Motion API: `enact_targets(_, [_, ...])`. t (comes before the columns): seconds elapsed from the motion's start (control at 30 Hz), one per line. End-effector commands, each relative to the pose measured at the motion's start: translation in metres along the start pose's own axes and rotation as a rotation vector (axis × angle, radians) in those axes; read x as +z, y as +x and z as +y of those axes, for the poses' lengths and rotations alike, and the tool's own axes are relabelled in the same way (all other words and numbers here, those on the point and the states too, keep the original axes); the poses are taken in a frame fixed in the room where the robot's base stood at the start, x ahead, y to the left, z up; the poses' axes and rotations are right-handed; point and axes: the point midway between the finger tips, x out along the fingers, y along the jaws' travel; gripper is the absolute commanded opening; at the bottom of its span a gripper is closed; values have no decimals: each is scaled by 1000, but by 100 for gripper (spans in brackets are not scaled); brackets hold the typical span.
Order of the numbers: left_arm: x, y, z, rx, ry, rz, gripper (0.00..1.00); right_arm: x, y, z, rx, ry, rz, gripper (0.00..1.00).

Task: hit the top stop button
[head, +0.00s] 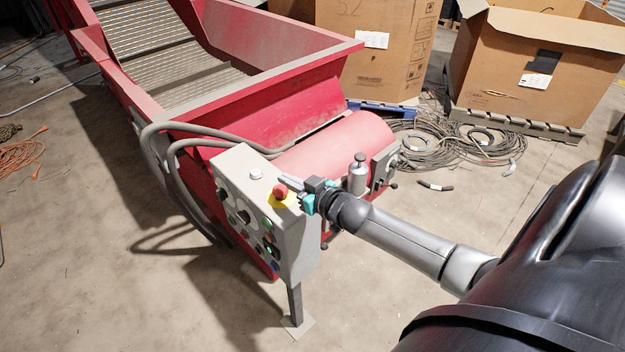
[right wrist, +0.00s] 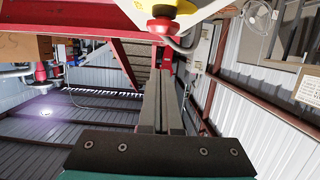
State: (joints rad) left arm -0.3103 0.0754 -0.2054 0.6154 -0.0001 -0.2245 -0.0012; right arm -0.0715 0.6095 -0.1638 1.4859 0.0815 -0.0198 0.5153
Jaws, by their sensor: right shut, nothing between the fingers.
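The red stop button (head: 280,191) sits on a yellow plate on top of the grey control box (head: 300,240). In the right wrist view the red button (right wrist: 161,26) shows at the top centre, beyond my fingertips. My right gripper (head: 284,182) is shut and empty, with its fingertips close beside the button in the head view. Its closed fingers (right wrist: 161,85) point toward the button in the right wrist view. I cannot tell whether they touch it. My left gripper is in neither view.
The control box stands on a post beside a red conveyor hopper (head: 260,70), with grey hoses behind it. Other knobs and lit buttons are on its front face. Two cardboard boxes (head: 375,50) and coiled cables (head: 450,135) lie behind.

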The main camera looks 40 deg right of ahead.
Motion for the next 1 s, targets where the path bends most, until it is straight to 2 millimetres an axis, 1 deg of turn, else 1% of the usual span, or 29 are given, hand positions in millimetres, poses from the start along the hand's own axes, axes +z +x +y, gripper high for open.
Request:
enact_targets(0.03, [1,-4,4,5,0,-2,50,-2,-9,0,-1,0,0,0])
enact_targets(0.07, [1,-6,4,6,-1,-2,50,-1,-14,0,0,1,-1,0])
enact_targets(0.3, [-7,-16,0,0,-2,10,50,-3,-50,0,0,-1,2,0])
enact_targets(0.5, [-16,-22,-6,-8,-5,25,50,-3,-72,0,0,-1,4,0])
enact_targets(0.7, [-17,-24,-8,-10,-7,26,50,-3,-82,0,0,-2,6,0])
enact_targets(1.0, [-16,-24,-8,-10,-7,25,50,-3,-82,0,0,-2,7,0])
